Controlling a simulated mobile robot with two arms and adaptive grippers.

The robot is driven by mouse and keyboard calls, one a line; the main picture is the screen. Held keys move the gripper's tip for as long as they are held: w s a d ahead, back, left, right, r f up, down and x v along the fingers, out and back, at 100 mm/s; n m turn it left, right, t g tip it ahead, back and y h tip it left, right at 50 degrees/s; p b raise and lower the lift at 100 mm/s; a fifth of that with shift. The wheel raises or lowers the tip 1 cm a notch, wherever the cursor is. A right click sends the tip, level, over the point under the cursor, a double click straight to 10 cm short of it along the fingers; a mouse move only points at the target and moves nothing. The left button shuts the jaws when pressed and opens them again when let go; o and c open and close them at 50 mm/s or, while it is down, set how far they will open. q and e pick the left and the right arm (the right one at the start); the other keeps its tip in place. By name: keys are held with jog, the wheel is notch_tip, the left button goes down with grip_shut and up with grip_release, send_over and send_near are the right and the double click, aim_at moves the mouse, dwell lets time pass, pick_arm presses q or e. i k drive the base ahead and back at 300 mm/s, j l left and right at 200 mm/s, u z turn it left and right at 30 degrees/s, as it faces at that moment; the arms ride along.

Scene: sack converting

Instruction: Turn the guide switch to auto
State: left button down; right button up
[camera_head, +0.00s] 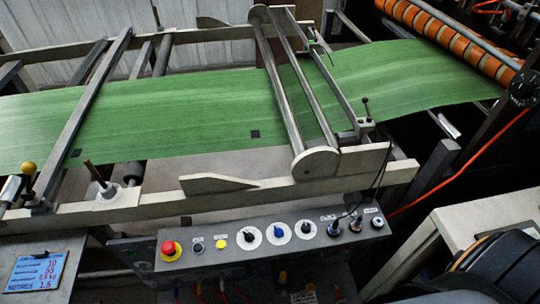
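A grey control panel (265,262) runs along the front of the machine. From left it carries a red mushroom button (169,248) on yellow, a small dark button (198,247), and a yellow button (221,243). Three white round dials follow: one with a dark knob (249,237), one with a blue knob (278,233), one with a dark knob (306,229). Neither gripper shows.
A green web (180,112) runs across the machine under metal bars toward orange rollers (452,38). A blue display (36,272) stands at bottom left. A dark rounded body (500,268) fills the bottom right corner. An orange cable (465,160) hangs at right.

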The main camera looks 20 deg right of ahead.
aim_at(278, 232)
jog(key=z, duration=0.75)
